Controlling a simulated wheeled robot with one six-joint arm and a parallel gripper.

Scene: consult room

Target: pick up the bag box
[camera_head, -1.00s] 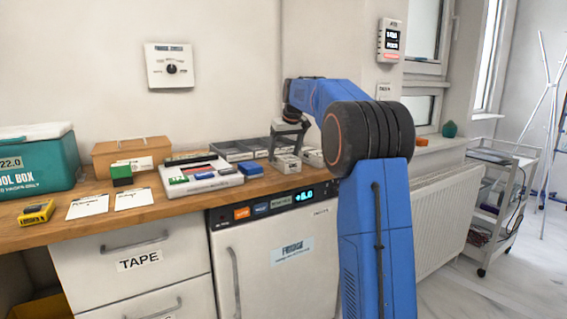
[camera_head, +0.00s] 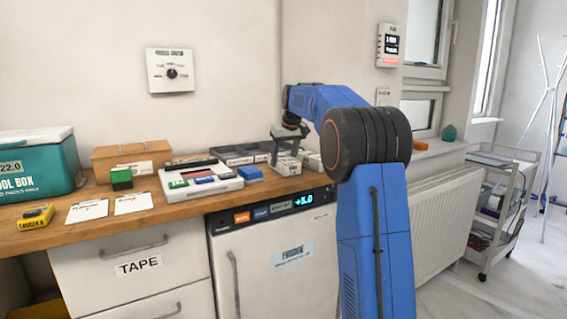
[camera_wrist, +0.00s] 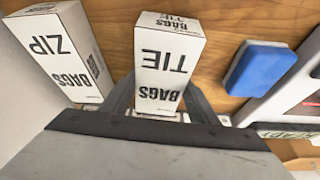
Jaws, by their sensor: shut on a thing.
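A white box marked BAGS TIE (camera_wrist: 168,62) is between my gripper's two grey fingers in the wrist view. My gripper (camera_wrist: 160,104) is shut on its sides. The box's near lower end is partly hidden by the gripper body. In the head view my gripper (camera_head: 286,148) is over the back right of the wooden counter, with the held box (camera_head: 288,166) below it. I cannot tell whether the box touches the counter. A similar box marked BAGS ZIP (camera_wrist: 62,52) stands apart to the left in the wrist view.
A blue block (camera_wrist: 262,68) lies right of the held box in the wrist view. A white tray (camera_head: 202,190) with coloured items and grey bins (camera_head: 232,155) are left of my gripper. A teal tool box (camera_head: 38,172) stands far left. The wooden counter (camera_head: 150,212) has bare room along its front.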

